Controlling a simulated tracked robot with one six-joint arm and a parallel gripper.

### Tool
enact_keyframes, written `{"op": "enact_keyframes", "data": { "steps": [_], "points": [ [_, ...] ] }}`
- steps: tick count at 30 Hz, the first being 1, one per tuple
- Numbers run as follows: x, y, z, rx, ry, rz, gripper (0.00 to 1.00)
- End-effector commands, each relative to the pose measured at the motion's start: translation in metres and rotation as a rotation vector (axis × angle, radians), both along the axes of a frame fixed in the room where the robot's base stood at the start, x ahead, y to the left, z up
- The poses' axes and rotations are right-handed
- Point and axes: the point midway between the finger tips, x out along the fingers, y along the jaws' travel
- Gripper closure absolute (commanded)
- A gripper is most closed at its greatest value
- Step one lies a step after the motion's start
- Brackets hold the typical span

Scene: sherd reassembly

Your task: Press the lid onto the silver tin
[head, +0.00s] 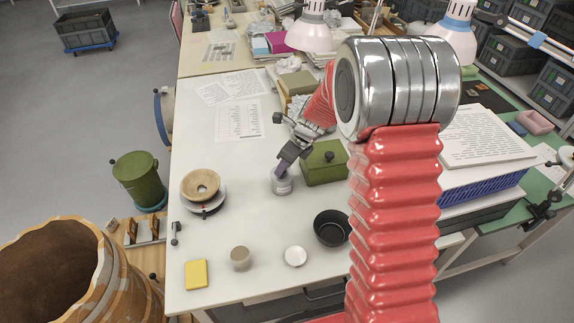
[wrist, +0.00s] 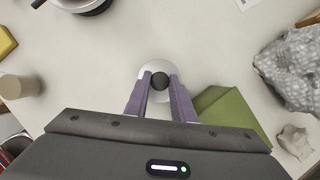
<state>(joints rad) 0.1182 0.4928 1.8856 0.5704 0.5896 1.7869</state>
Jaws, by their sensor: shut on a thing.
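The silver tin (head: 281,185) stands upright on the white worktable, left of the green box. My gripper (head: 284,167) is directly over the tin, pointing down. In the wrist view its two purple fingers (wrist: 160,82) are shut on the dark knob of the pale round lid (wrist: 153,69). The lid is at the tin's top; I cannot tell whether it is fully seated. The tin's body is hidden under the lid in the wrist view.
The green box (head: 325,164) with a dark knob stands close right of the tin. A black bowl (head: 331,228), a pale disc (head: 295,256), a beige cup (head: 240,258) and a yellow block (head: 196,274) lie nearer. Tabletop left of the tin is clear up to the turntable (head: 203,190).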

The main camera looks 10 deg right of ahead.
Motion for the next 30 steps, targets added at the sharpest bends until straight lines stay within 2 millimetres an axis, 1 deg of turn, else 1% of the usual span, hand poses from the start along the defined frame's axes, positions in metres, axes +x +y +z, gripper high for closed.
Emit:
{"op": "enact_keyframes", "data": {
  "steps": [14,15,24,29,30],
  "points": [
    [0.0001,0.0001,-0.0001,0.000,0.000,0.000,0.99],
    [0.0002,0.0000,-0.0001,0.000,0.000,0.000,0.77],
    [0.0001,0.0001,-0.0001,0.000,0.000,0.000,0.56],
    [0.0001,0.0001,-0.0002,0.000,0.000,0.000,0.56],
    [0.0001,0.0002,-0.0002,0.000,0.000,0.000,0.53]
  ]
}}
